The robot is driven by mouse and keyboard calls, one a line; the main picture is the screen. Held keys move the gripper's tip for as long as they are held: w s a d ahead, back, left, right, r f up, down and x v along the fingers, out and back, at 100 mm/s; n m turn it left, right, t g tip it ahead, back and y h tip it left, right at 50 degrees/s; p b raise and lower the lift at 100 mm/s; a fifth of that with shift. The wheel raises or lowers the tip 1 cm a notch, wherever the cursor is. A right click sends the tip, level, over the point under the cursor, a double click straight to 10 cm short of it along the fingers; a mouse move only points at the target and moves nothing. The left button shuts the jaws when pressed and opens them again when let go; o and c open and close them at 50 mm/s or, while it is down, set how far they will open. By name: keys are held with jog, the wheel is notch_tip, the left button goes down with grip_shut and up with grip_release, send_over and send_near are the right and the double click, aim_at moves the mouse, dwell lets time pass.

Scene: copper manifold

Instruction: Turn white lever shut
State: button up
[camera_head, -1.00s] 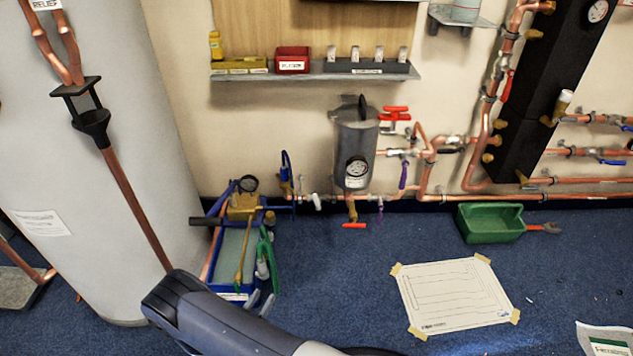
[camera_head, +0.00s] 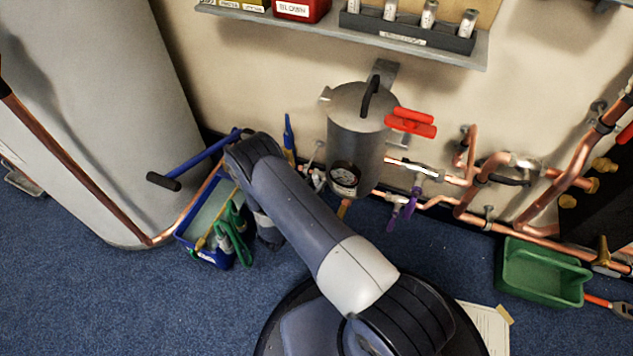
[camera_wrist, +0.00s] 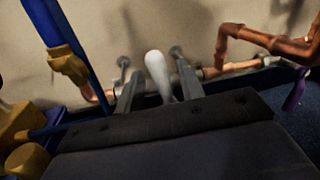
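The white lever (camera_wrist: 158,76) stands upright in the middle of the wrist view, its rounded top up. My gripper (camera_wrist: 159,68) is open, with one finger on each side of the lever. Gaps show between the lever and both fingers, so it is not clasped. The lever's base and its valve are hidden behind my gripper's body. A copper pipe (camera_wrist: 229,69) shows to the right of the fingers. In the head view my arm reaches down toward the wall pipes left of the grey tank (camera_head: 356,134), and my fingers cannot be made out there.
A blue pump tray (camera_head: 216,262) stands left of my arm; its blue post (camera_wrist: 72,40) and brass fitting (camera_wrist: 69,66) are close to my gripper's left. Purple-handled (camera_head: 411,204) and red-handled (camera_head: 410,122) valves sit to the right. A green tray (camera_head: 541,272) lies on the floor.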

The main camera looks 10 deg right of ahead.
jog(key=shift+x, duration=0.95)
jog(key=shift+c, duration=0.3)
grip_shut()
